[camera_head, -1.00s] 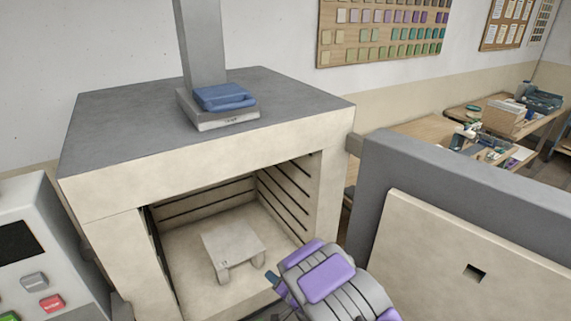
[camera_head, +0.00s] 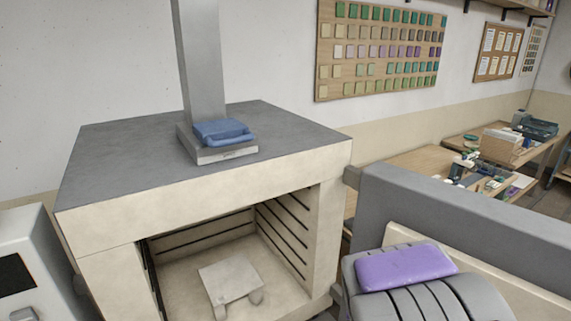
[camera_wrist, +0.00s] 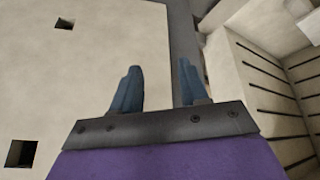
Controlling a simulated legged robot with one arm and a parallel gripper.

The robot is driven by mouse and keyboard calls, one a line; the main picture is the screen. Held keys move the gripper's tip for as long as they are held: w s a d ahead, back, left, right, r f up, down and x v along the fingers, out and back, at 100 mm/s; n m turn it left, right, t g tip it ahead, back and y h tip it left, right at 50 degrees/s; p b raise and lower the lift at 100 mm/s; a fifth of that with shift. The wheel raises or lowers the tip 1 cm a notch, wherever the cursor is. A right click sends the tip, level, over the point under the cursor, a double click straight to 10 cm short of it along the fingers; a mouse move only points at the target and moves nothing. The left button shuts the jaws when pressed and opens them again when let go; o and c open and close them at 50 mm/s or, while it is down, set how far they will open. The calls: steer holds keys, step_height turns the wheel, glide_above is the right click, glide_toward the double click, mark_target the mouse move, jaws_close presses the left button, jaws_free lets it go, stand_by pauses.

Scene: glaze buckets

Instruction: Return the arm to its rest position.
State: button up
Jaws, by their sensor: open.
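My gripper (camera_wrist: 160,88) shows in the wrist view with its two blue fingers apart and nothing between them. Behind the fingers is the cream inner face of the open kiln door (camera_wrist: 85,70). In the head view my arm's purple and grey link is at the lower right, in front of the kiln door (camera_head: 500,268); the fingers are out of that view. The kiln (camera_head: 190,195) stands open at the left of my arm. A small pale stand (camera_head: 230,278) sits on its floor.
A blue folded item (camera_head: 223,132) lies at the flue base on the kiln top. A control box (camera_head: 25,270) stands at the lower left. The grey door edge (camera_head: 450,205) runs across the right. Cluttered workbenches (camera_head: 430,165) stand behind it.

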steer(key=s+a+r+n+g+y, duration=0.1)
steer(key=s+a+r+g, duration=0.1)
steer(key=s, duration=0.7)
steer(key=s+a+r+n+g+y, duration=0.1)
steer(key=s+a+r+g, duration=0.1)
steer(key=s, duration=0.8)
steer(key=s+a+r+n+g, duration=0.1)
steer(key=s+r, duration=0.3)
steer(key=s, duration=0.6)
steer(key=shift+a+n+g+y, duration=0.4)
steer(key=shift+n+g, duration=0.2)
steer(key=shift+g, duration=0.2)
steer(key=shift+d+r, duration=0.1)
